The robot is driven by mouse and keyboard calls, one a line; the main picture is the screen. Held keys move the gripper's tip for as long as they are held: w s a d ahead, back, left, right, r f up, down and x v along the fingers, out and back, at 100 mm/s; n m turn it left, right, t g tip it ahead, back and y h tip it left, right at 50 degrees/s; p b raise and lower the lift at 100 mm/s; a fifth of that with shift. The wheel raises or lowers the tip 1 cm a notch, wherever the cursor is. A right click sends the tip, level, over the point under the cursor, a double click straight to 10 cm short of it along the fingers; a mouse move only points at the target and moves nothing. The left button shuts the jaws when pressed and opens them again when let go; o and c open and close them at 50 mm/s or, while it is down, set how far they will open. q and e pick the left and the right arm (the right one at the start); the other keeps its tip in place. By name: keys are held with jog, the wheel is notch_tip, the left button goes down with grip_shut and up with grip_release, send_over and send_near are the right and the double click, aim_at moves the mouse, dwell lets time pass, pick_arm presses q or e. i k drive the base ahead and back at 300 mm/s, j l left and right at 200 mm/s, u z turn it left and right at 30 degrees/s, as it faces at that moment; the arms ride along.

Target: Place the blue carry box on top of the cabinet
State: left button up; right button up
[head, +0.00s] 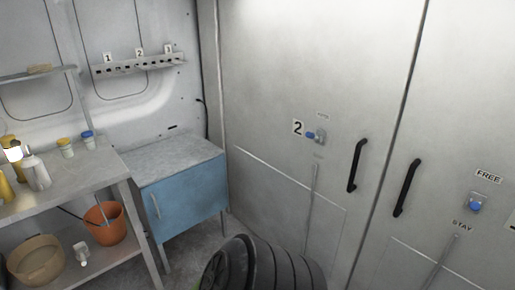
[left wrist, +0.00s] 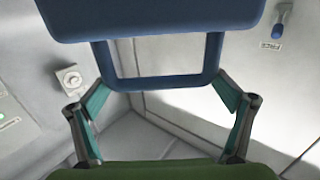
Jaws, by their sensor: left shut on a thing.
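The blue carry box (left wrist: 150,20) fills the top of the left wrist view, and its loop handle (left wrist: 160,83) hangs into the middle of that view. My left gripper (left wrist: 162,92) has its teal-padded fingers on both sides of the handle and is shut on it. Most of the box is outside the frame. The cabinet (head: 186,199) stands against the back wall in the head view, with blue sides and a door with a light handle. Its grey top (head: 180,160) is bare. Neither gripper shows in the head view.
A metal shelf table (head: 85,170) with bottles and jars stands left of the cabinet; an orange bucket (head: 105,223) and a tan basin (head: 36,260) sit below. Large grey doors (head: 300,60) with black handles are at right. A dark ribbed round shape (head: 265,265) is at bottom centre.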

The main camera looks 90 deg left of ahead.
aim_at(165, 161)
jog(key=u, duration=3.15)
jog(key=i+l+u, duration=0.3)
jog(key=i, duration=0.15)
jog(key=i+l+u, duration=0.3)
jog(key=i, duration=0.15)
jog(key=i+l, duration=1.2)
jog(key=i, duration=0.2)
